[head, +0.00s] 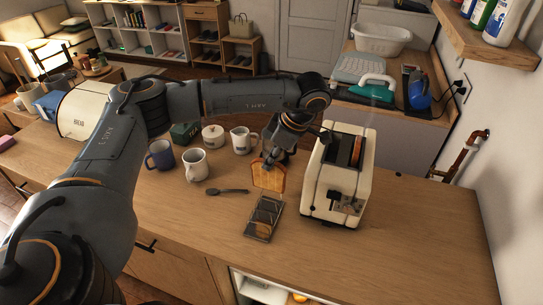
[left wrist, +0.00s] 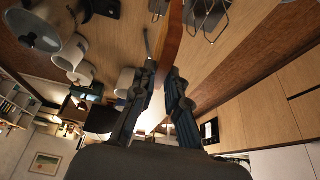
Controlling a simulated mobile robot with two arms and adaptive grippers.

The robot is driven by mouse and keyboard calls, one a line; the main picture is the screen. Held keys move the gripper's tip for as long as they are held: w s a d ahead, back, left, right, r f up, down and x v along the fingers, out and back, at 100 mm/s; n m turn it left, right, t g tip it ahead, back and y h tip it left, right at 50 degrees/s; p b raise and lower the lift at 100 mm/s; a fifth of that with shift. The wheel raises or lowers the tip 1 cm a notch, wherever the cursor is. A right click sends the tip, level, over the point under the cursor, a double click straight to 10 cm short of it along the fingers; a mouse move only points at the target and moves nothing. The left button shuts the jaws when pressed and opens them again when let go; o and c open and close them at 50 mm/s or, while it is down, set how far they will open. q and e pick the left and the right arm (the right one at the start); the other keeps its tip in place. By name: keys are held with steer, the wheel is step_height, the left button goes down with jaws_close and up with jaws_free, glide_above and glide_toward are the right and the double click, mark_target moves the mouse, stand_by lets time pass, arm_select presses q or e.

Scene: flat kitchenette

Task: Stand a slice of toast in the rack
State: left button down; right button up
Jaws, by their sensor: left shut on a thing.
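A golden slice of toast (head: 268,178) hangs upright from my left gripper (head: 269,160), which is shut on its top edge. In the left wrist view the slice (left wrist: 172,36) is seen nearly edge-on between the fingertips (left wrist: 161,80). The wire toast rack (head: 250,233) lies on the counter just in front of and below the slice. Something brown, seemingly another slice, shows within the rack. The rack's wire loops also show in the left wrist view (left wrist: 207,14). Whether the held slice touches the counter or rack is unclear. My right gripper is not in view.
A cream toaster (head: 325,178) stands close right of the slice, with brown in its slot. A white mug (head: 196,166), a blue mug (head: 160,156), a jug (head: 241,140) and a dark spoon (head: 227,191) are to the left. The counter's front right is clear.

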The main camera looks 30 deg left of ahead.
mark_target(272, 175)
arm_select(q)
steer(key=shift+w+f, duration=0.2)
steer(key=shift+f, duration=0.45)
steer(key=shift+w+f+b, duration=0.1)
steer(key=shift+f+b, duration=0.25)
steer(key=shift+f, duration=0.05)
steer(key=shift+f+b, duration=0.5)
steer(key=shift+f, duration=0.45)
steer(key=shift+f+b, duration=0.65)
steer(key=shift+b, duration=0.1)
steer(key=shift+f, duration=0.4)
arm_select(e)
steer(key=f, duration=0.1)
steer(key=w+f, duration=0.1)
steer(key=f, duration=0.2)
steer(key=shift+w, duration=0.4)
